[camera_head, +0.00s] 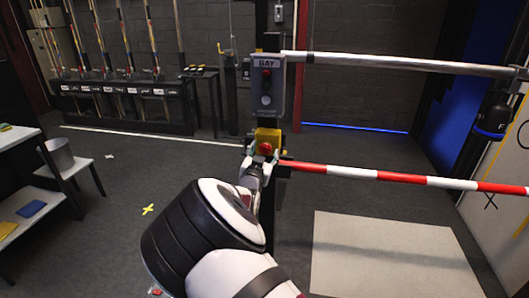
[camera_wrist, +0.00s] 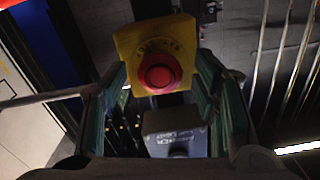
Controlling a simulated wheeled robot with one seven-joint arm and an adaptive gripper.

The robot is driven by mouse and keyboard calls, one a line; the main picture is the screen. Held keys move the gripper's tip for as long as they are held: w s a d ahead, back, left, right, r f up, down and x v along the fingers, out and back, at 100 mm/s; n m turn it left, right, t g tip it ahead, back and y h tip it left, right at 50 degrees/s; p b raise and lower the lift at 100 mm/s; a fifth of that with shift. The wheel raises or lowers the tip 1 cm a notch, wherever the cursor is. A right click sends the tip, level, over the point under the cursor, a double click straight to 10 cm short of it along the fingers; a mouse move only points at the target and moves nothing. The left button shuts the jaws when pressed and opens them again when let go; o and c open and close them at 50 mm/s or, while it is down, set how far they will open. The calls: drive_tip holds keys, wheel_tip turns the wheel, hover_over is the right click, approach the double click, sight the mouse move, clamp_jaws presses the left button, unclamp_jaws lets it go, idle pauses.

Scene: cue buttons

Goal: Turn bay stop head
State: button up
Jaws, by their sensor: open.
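The bay stop head is a round red knob (camera_head: 264,148) on a yellow housing (camera_head: 274,136), fixed to a dark post below a grey box marked BAY (camera_head: 267,85). In the wrist view the red head (camera_wrist: 160,73) faces me on its yellow housing (camera_wrist: 128,40). My gripper (camera_head: 258,163) is just in front of the head. In the wrist view its fingers (camera_wrist: 158,90) stand apart, one on each side of the head, with nothing held. I cannot tell whether either finger touches the head.
A red and white barrier bar (camera_head: 400,177) runs right from the post, with a metal rail (camera_head: 410,65) above it. A black punching-bag-like cylinder (camera_head: 492,118) hangs at right.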

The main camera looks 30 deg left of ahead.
drive_tip(key=shift+w+a, duration=0.1)
drive_tip(key=shift+w, duration=0.3)
drive_tip(key=shift+c, duration=0.3)
drive_tip(key=c, duration=1.1)
drive_tip(key=shift+m, duration=0.3)
drive_tip(key=m+b, duration=0.1)
drive_tip(key=m, duration=0.1)
drive_tip(key=shift+w+m, duration=0.1)
drive_tip(key=shift+m, duration=0.2)
drive_tip(key=shift+r+m+b, duration=0.1)
drive_tip(key=shift+m+b, duration=0.7)
drive_tip(key=shift+m, duration=1.4)
